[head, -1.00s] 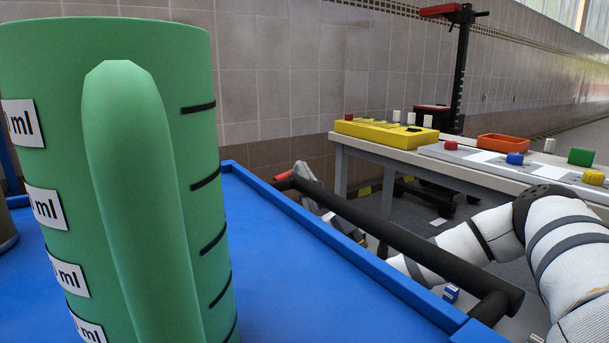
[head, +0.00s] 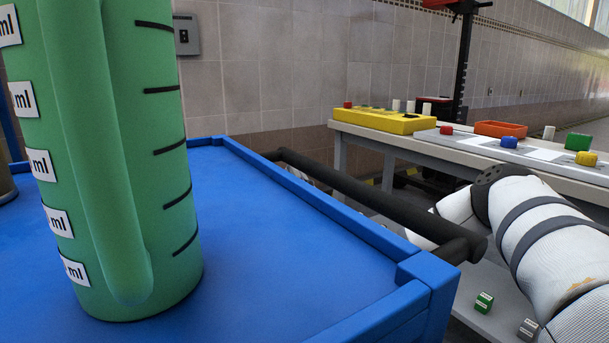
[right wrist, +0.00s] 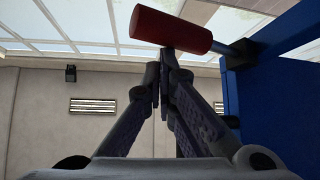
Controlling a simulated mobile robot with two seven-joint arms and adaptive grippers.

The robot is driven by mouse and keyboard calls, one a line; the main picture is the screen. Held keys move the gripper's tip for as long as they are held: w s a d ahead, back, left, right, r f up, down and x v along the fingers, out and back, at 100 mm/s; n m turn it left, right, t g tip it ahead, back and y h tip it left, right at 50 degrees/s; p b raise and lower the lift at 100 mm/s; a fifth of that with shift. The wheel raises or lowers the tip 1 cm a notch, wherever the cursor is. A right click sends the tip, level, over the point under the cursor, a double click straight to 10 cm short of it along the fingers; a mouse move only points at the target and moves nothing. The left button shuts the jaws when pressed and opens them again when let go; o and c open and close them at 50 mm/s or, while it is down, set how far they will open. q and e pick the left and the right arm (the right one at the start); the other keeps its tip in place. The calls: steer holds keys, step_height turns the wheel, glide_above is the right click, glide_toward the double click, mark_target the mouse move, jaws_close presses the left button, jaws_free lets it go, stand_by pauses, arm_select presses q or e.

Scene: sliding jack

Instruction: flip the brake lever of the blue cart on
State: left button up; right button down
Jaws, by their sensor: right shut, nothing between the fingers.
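The blue cart (head: 290,255) fills the lower part of the head view, with a black push bar (head: 380,205) along its far right side. Its brake lever (right wrist: 172,28), a red cylinder on a thin rod, shows in the right wrist view. The rod joins a black mount on the cart's blue side. My right gripper (right wrist: 166,55) is shut and empty. Its fingertips are right at the red grip's underside in the picture; I cannot tell if they touch. In the head view, the lever is hidden and the gripper is largely hidden behind the bar and cart edge. My left gripper is not in view.
A large green measuring jug (head: 120,170) stands on the cart at the left. Beyond the bar is a grey table (head: 350,138) with a yellow box (head: 385,121), an orange tray (head: 500,129) and coloured blocks. Small dice-like blocks (head: 484,302) lie at lower right.

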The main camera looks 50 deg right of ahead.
steer(key=shift+w+a+f, duration=0.1)
steer(key=shift+w+f, duration=0.1)
steer(key=shift+f, duration=0.45)
steer(key=shift+f, duration=0.1)
